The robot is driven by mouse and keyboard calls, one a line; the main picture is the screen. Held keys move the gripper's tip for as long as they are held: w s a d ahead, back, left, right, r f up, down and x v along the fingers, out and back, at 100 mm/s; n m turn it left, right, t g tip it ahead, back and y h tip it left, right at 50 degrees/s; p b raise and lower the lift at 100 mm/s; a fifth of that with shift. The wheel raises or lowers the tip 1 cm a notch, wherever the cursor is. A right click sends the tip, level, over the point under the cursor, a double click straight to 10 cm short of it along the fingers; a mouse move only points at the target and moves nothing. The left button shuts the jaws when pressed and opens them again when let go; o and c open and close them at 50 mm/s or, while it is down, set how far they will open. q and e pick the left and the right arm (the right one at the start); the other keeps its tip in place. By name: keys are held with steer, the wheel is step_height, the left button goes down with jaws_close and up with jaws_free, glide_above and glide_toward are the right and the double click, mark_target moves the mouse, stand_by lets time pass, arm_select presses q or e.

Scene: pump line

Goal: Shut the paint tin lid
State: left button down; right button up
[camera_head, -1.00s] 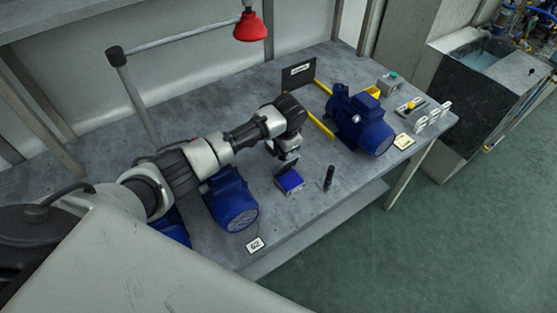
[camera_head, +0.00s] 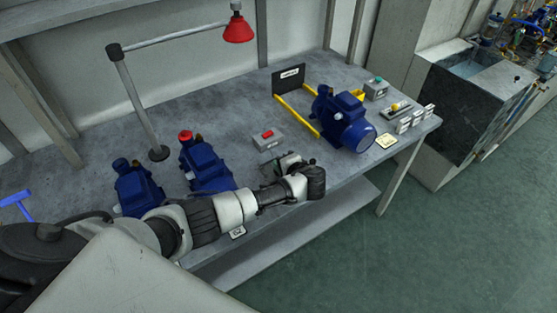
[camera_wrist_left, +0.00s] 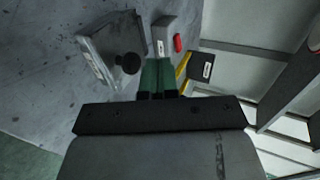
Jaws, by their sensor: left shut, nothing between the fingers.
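A grey box-shaped tin with a pale label (camera_wrist_left: 98,64), probably the paint tin, lies at upper left in the left wrist view. Its visible top is grey and no blue shows; I cannot tell surely whether its lid is down. In the head view my arm hides its place. My left gripper (camera_head: 272,174) is low over the table's front part. Its green fingers (camera_wrist_left: 158,70) are together and empty, apart from the tin in the picture. A black round-topped item (camera_wrist_left: 130,63) stands beside the tin. My right gripper is out of view.
A grey box with a red button (camera_head: 267,140) stands behind my gripper. Blue pumps (camera_head: 204,165) stand left and a blue motor (camera_head: 345,118) right, by yellow rails (camera_head: 297,115). A red lamp (camera_head: 238,28) hangs above. Bare table lies in the middle.

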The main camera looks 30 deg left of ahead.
arm_select(q)
steer(key=shift+s+d+f+b, duration=0.2)
steer(key=shift+d+f+b, duration=0.15)
steer(key=shift+f, duration=0.25)
steer(key=shift+s+d+f+b, duration=0.2)
steer(key=shift+d+f+b, duration=0.15)
steer(key=shift+f, duration=0.15)
